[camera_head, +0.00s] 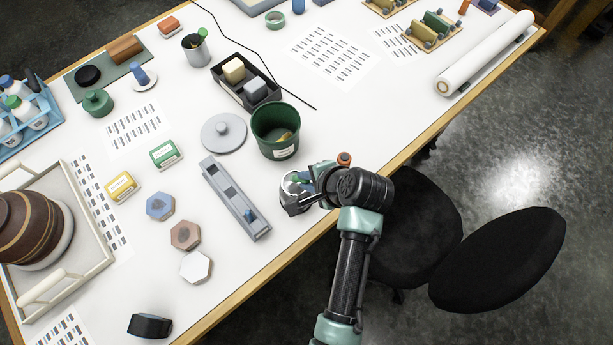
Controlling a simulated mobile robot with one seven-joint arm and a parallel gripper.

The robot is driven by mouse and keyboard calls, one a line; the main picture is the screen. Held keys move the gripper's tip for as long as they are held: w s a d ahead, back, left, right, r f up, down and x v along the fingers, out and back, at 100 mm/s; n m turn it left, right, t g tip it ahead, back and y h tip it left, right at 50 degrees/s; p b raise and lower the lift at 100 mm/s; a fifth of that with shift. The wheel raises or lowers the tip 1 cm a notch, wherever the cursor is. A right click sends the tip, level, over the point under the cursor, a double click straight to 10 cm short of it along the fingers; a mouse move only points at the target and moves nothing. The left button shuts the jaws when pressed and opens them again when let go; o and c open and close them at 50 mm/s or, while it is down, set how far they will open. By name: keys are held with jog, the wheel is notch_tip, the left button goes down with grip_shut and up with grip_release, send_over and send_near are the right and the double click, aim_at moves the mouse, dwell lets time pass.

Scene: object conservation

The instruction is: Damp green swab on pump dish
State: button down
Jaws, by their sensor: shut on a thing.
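My gripper (300,192) is at the front edge of the white table, right of the grey slotted holder (221,187). It is shut on what looks like the green swab, of which only a small green bit (312,184) shows by the fingers. A round, pale metallic dish (287,178), which looks like the pump dish, is partly hidden by my gripper. I cannot tell whether the swab touches it.
A dark green bin (276,133) stands just behind my gripper, with a grey round lid (223,132) to its left. A small orange-topped item (344,158) is close on the right. Hexagonal blocks (186,236) lie at left front. Black chairs (497,260) stand beyond the table edge.

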jog(key=shift+f+b, duration=0.55)
jog(key=shift+f, duration=0.4)
dwell(1.1)
jog(key=shift+r+p, duration=0.95)
jog(key=shift+r, duration=2.6)
